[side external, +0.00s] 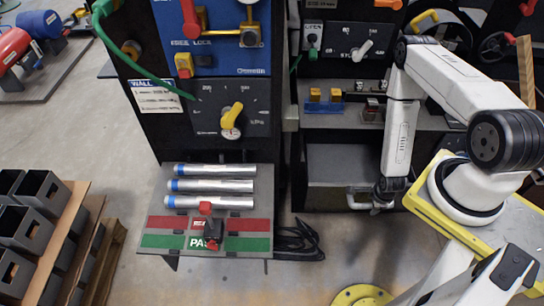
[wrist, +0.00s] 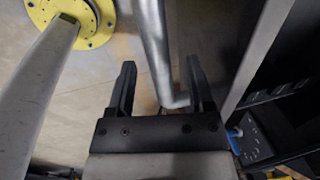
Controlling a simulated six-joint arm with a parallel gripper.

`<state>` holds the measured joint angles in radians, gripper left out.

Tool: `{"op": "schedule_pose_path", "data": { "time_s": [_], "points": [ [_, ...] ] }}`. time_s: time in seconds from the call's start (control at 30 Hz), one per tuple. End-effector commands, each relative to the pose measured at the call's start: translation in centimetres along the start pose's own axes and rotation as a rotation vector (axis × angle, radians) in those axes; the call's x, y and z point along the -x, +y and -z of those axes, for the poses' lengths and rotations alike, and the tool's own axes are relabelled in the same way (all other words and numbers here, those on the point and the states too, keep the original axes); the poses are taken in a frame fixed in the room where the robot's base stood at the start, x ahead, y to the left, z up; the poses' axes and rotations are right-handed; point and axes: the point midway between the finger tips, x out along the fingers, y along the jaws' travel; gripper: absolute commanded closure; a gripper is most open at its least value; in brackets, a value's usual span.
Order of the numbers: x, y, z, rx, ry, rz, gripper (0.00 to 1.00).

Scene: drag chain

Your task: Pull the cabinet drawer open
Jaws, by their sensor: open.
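The cabinet drawer (side external: 345,171) is a grey panel low in the dark cabinet on the right of the side external view. Its silver bar handle (side external: 358,204) is at its lower edge, beside my gripper (side external: 383,193). In the wrist view, my gripper (wrist: 161,65) is open, with a black finger on each side of the handle (wrist: 155,45). The bar runs between the fingers and bends toward the right one near the palm. A gap shows on the left; contact on the right cannot be told. My gripper partly hides the handle's right end in the side external view.
A shelf with small coloured parts (side external: 323,100) lies above the drawer. A grey stand with metal tubes (side external: 210,186) is to the left, with black cables (side external: 297,240) beside it. A yellow round flange (side external: 362,296) is on the floor in front. Open floor lies before the cabinet.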

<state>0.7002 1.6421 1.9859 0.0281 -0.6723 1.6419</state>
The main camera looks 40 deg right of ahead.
Motion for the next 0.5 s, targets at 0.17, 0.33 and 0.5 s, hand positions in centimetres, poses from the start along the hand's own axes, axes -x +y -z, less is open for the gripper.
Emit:
{"op": "schedule_pose_path", "data": {
  "time_s": [0.17,0.33,0.5],
  "points": [
    [-0.57,0.01,0.01,0.000,0.000,0.000,0.33],
    [-0.63,0.00,0.01,0.000,0.000,0.000,0.33],
    [-0.61,-0.01,0.00,0.000,0.000,0.000,0.55]
  ]
}}
